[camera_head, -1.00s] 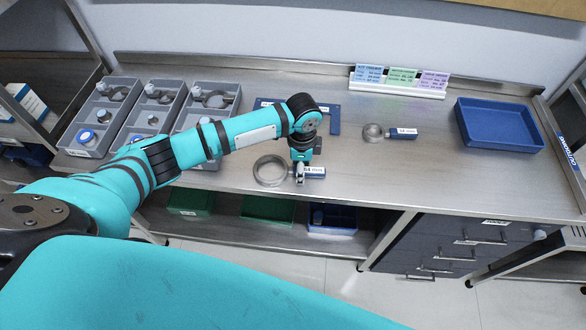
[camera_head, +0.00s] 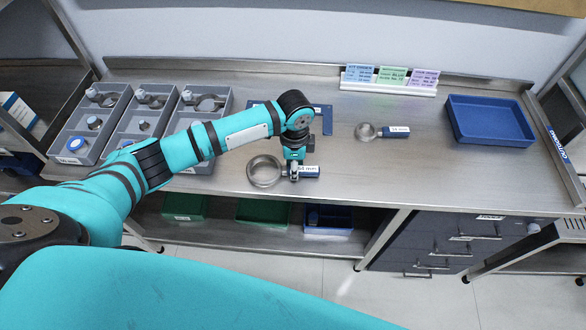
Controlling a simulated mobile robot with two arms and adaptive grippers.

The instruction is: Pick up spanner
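I also cannot tell whether the tool touches the bench. My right gripper is out of view.
Grey compartment trays (camera_head: 75,150) with fittings stand at the left. A blue flat part (camera_head: 322,120) lies behind my wrist. A blue tray (camera_head: 490,122) is at the right; a card holder (camera_head: 388,84) stands at the back. The bench's right middle is clear.

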